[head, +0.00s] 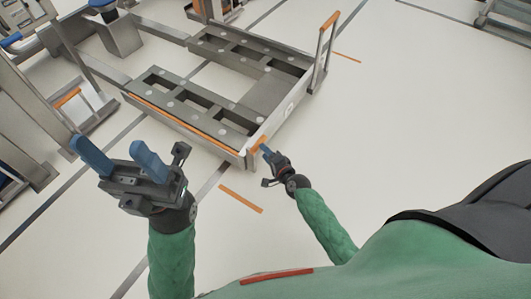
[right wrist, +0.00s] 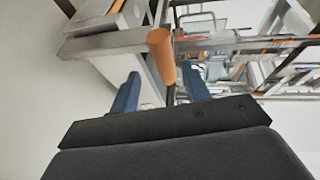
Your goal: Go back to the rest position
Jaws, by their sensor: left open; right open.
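My left gripper (head: 120,157) is at the left of the head view, its two blue fingers spread apart with nothing between them. No bin is seen in either gripper.
The cart's flat top has several rectangular openings and no bin on it. A second upright handle (head: 329,22) rises at its far right corner. Grey metal frames (head: 35,120) stand at the left. Pale floor (head: 400,110) with orange and dark stripes is clear to the right.

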